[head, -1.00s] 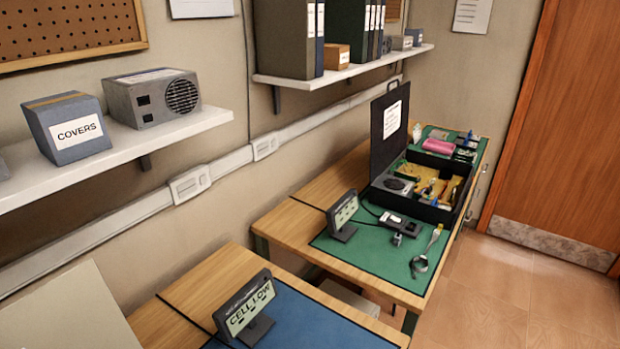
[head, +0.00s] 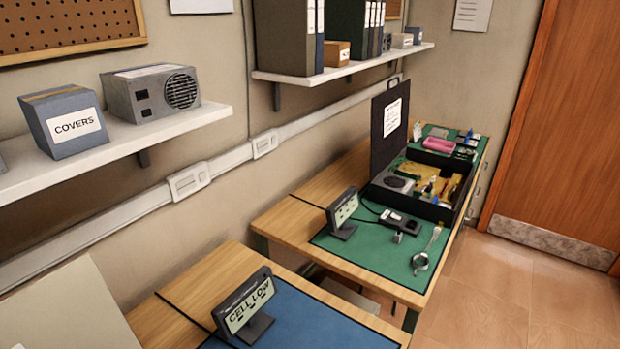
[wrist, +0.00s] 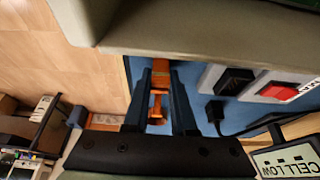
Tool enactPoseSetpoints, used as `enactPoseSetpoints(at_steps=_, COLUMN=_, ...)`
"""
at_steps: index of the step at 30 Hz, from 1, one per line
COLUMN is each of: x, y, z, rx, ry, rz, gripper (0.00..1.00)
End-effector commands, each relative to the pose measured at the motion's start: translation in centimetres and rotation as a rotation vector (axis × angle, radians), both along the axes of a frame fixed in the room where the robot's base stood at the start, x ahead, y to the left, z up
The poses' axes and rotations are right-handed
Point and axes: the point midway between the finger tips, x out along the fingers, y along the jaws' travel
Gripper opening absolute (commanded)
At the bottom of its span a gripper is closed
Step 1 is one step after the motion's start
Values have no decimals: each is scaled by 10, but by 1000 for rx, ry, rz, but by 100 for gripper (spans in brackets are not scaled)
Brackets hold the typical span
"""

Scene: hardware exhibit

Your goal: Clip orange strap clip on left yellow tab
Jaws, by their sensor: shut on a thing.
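In the wrist view, my gripper (wrist: 158,105) has its two dark fingers pointing up the picture, closed about the orange strap clip (wrist: 157,101). Orange also shows farther up between the fingers, and I cannot tell how much of it belongs to the clip. The blue mat (wrist: 205,122) lies behind the fingers. I cannot make out a yellow tab for certain in either view. The gripper and clip are not in the head view.
A large grey-green body (wrist: 210,25) fills the top of the wrist view, close to the fingers. A pale unit (wrist: 243,85) with a black and a red part is to the right. A CELL LOW display (head: 246,304) stands on the near bench.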

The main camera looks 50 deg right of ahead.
Motion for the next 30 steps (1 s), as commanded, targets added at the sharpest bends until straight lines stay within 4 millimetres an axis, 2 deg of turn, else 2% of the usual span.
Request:
enactPoseSetpoints(at_steps=10, x=0, y=0, z=-3, rx=0, ry=0, rz=0, gripper=0)
enactPoseSetpoints(at_steps=11, x=0, y=0, z=-3, rx=0, ry=0, rz=0, gripper=28)
enactPoseSetpoints(at_steps=16, x=0, y=0, z=-3, rx=0, ry=0, rz=0, gripper=58)
enactPoseSetpoints(at_steps=28, x=0, y=0, z=-3, rx=0, ry=0, rz=0, gripper=59)
enactPoseSetpoints(at_steps=29, x=0, y=0, z=-3, rx=0, ry=0, rz=0, gripper=61)
enactPoseSetpoints(at_steps=30, x=0, y=0, z=-3, rx=0, ry=0, rz=0, gripper=68)
